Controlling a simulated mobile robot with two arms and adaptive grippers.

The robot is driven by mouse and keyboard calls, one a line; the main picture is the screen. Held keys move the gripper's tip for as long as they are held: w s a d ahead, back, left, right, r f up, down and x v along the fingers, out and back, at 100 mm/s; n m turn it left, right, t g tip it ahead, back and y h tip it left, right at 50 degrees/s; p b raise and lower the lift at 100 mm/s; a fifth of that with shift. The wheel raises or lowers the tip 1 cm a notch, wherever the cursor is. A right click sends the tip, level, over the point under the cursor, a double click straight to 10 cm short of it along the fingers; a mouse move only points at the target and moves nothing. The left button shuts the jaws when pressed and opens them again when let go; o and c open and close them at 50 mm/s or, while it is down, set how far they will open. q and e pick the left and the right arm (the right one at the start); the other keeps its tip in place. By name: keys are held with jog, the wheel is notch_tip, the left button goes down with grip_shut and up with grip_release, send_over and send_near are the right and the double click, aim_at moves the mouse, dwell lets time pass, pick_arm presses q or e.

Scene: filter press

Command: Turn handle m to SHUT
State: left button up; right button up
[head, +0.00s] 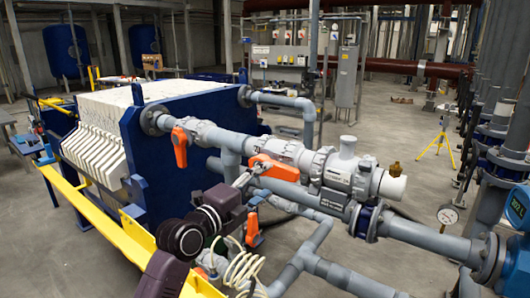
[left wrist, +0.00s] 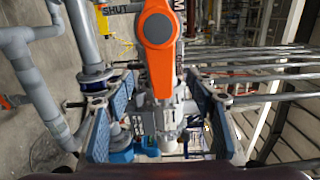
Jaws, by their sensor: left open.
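An orange lever handle, handle m (left wrist: 160,62), fills the upper middle of the left wrist view, with its round hub at the top and its arm pointing down the picture. Dark lettering reading "SHUT" lies at its upper left, and a letter M shows beside the hub at right. In the head view the handle (head: 274,168) lies along the grey pipe. My left gripper (head: 244,178) is close to it. In the wrist view the gripper (left wrist: 152,98) is open, its blue-padded fingers on either side of the lever's end, with gaps visible. My right gripper is not in view.
Another orange handle (head: 179,147) hangs at the upper pipe's left, and one more (head: 253,229) is lower down. The blue filter press (head: 185,95) and yellow rail (head: 100,218) are at left.

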aim_at(277, 174)
pick_arm(q)
jog(key=b+x, duration=0.4)
jog(key=x, duration=0.2)
jog(key=shift+w+d+f, duration=0.1)
jog(key=shift+d+f, duration=0.05)
jog(key=shift+w+d, duration=0.3)
jog(key=shift+w, duration=0.15)
jog(key=shift+r, duration=0.25)
jog(key=shift+c, duration=0.2)
